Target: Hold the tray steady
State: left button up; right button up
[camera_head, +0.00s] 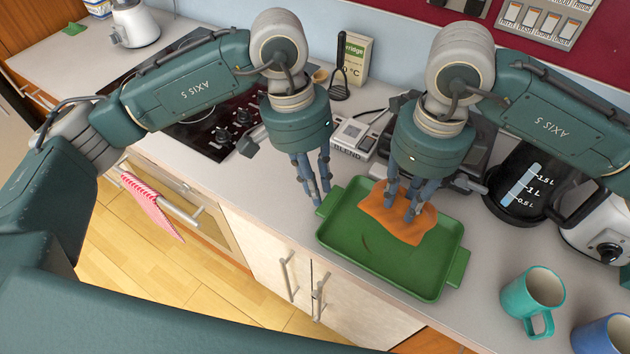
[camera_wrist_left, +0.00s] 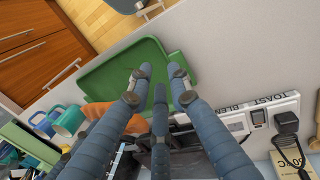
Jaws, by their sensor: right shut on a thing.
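A green rectangular tray (camera_head: 360,255) with a handle at each end lies on the counter near its front edge; it also shows in the left wrist view (camera_wrist_left: 110,80). My left gripper (camera_head: 320,195) is just above the tray's left handle. Its fingers are apart with a gap between the tips, seen up close in the left wrist view (camera_wrist_left: 160,78). I cannot tell whether they touch the handle. My right gripper (camera_head: 400,212) is shut on an orange cloth (camera_head: 405,232), which lies spread over the tray's back part. A dark streak (camera_head: 368,245) marks the tray floor.
A toaster control panel (camera_head: 352,135) stands behind the tray. A black coffee pot (camera_head: 515,190) is to the right. A teal mug (camera_head: 535,290) and a blue mug (camera_head: 605,335) stand front right. A dark cooktop (camera_head: 215,120) is at left. The counter left of the tray is clear.

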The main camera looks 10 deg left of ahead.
aim_at(326, 229)
pick_arm(q)
jog(key=x, duration=1.1)
jog(key=shift+w+f, duration=0.1)
jog(key=shift+f, duration=0.25)
grip_shut()
dwell(0.5)
